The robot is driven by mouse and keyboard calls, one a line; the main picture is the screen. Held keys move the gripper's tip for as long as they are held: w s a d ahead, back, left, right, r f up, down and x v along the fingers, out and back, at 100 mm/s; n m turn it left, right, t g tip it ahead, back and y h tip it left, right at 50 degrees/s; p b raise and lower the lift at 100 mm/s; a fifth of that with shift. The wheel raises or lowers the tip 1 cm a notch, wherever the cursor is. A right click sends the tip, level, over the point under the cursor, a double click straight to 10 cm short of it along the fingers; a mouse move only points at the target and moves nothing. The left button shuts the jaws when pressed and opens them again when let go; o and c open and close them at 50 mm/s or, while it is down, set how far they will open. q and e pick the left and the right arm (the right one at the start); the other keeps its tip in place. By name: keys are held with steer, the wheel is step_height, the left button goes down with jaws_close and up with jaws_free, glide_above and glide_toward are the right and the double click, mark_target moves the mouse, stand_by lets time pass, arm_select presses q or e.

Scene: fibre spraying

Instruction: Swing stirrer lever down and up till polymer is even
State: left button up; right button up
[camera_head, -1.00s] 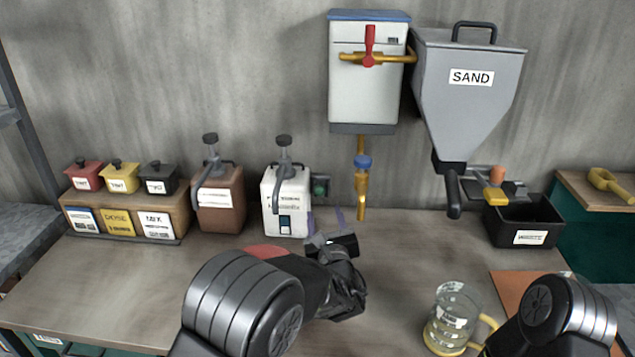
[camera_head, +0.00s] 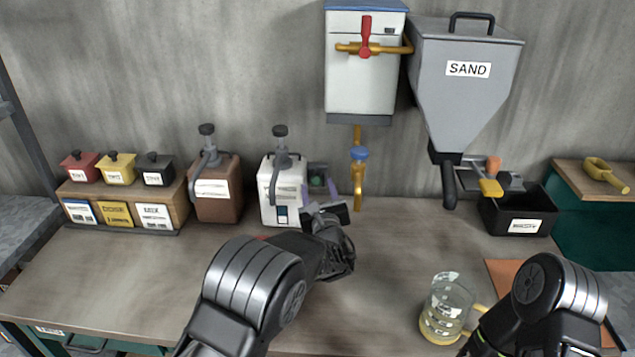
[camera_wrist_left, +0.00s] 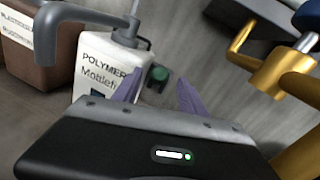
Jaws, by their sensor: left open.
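The white polymer container (camera_head: 283,192) stands at the back of the bench. A grey pump head with a bent spout tops it, and its "POLYMER" label shows in the left wrist view (camera_wrist_left: 104,75). A small dark box with a green round part (camera_head: 319,182) is just right of it; the green part also shows in the left wrist view (camera_wrist_left: 158,76). I cannot make out which part is the stirrer lever. My left gripper (camera_head: 319,190) is open, its purple fingers apart in front of the green part, nothing between them. My right arm is at the lower right; its gripper is not clear.
A brown container (camera_head: 215,190) stands left of the polymer. A gold tap (camera_head: 358,180) with a blue knob hangs to the right. A glass jug (camera_head: 447,308) stands near my right arm. A black bin (camera_head: 518,212) is below the sand hopper (camera_head: 465,80).

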arm_select(q)
steer(key=shift+w+a, duration=0.2)
steer(key=shift+w, duration=0.7)
steer(key=shift+c, duration=0.3)
jaws_close()
stand_by(0.5)
